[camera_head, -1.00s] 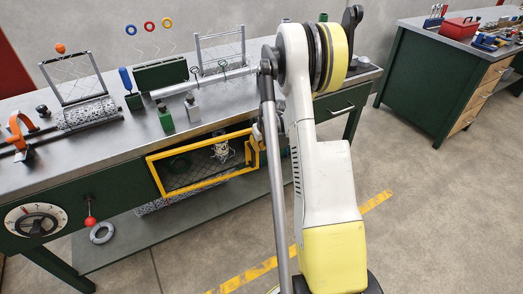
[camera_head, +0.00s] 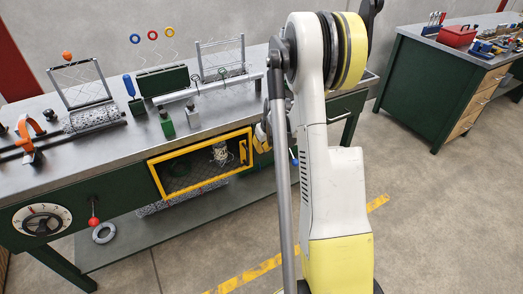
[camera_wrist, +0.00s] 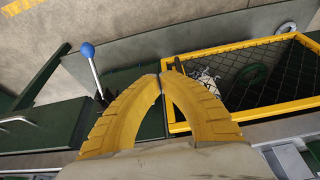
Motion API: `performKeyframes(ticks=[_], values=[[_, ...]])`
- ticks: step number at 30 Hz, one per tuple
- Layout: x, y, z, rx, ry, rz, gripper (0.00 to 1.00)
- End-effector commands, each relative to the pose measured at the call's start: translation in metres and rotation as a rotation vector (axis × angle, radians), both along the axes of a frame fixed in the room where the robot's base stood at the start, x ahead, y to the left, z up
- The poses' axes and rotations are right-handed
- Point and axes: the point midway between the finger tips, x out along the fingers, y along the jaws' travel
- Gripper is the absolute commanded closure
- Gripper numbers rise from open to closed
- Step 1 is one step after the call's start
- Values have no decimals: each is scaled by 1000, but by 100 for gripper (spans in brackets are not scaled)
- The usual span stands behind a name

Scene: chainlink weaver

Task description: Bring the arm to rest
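My gripper (camera_wrist: 160,82) shows in the wrist view with its two yellow ribbed fingers curving in and their tips together. Nothing shows between the tips. It is over the front of the workbench, between a blue-knobbed lever (camera_wrist: 88,52) on the left and a yellow-framed mesh guard (camera_wrist: 205,132) on the right. My white and yellow arm (camera_head: 322,190) stands upright in the head view, bent at the top. It hides most of my gripper there. The yellow-framed guard also shows in the head view (camera_head: 200,184) on the bench front.
A second bench (camera_head: 425,95) stands at right. Floor between them is clear.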

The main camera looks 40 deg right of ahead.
Motion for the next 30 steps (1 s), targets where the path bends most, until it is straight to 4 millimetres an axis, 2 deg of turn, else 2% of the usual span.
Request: performKeyframes(ticks=[1, 6, 17, 20, 22, 26, 30], values=[[-4, 1, 12, 0, 0, -1, 100], [-11, 2, 27, 0, 0, -1, 100], [-11, 7, 34, -2, -2, 3, 100], [-10, 27, 56, -7, -8, 17, 100], [-9, 50, 81, -14, -20, 32, 100], [-18, 108, 134, -28, -47, 70, 100], [-42, 169, 181, -38, -81, 110, 100]])
